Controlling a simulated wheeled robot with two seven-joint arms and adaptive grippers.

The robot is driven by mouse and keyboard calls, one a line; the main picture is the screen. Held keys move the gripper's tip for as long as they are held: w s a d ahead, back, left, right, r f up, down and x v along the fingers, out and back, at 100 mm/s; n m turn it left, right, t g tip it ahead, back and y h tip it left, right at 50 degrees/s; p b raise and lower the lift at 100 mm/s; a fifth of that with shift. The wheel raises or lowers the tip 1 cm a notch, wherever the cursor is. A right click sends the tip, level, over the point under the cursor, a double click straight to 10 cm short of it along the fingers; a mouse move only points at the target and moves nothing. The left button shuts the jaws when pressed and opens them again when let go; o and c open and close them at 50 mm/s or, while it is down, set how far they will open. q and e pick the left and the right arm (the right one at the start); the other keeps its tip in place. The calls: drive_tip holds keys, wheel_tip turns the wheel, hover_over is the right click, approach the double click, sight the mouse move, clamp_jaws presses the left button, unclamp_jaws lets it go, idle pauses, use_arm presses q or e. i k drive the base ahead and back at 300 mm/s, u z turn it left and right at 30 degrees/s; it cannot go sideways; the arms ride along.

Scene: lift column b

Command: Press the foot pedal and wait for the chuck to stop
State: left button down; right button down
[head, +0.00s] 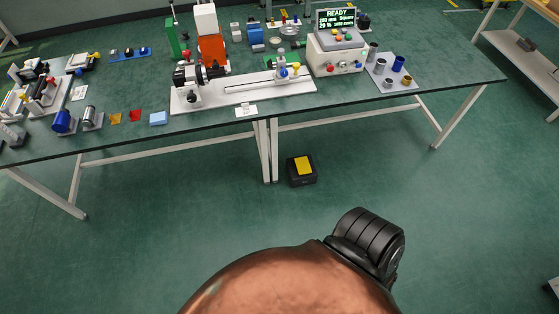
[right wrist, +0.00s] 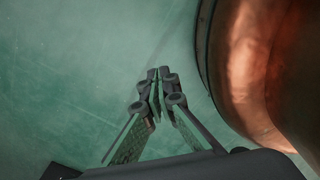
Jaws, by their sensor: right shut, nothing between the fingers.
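The foot pedal (head: 302,169) is a black box with a yellow top on the green floor, just right of the table's middle legs in the head view. The chuck (head: 186,77) is a dark round part at the left end of a white lathe bed (head: 240,95) on the table. I cannot tell whether it turns. My right gripper (right wrist: 157,75) is shut and empty above bare floor in the right wrist view, beside my copper-coloured body. The pedal is not in that view. My left gripper is not in view.
The long green table (head: 210,132) spans the back, with white legs and a crossbar. A control box (head: 334,55) has a screen reading READY. Small parts lie along the table. A shelf (head: 530,45) stands at the right. The floor before the pedal is clear.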

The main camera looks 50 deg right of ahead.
sight(302, 164)
drive_tip(key=z, duration=0.15)
drive_tip(key=i, duration=0.7)
drive_tip(key=z, duration=0.8)
drive_tip(key=i, duration=0.4)
drive_tip(key=z, duration=0.45)
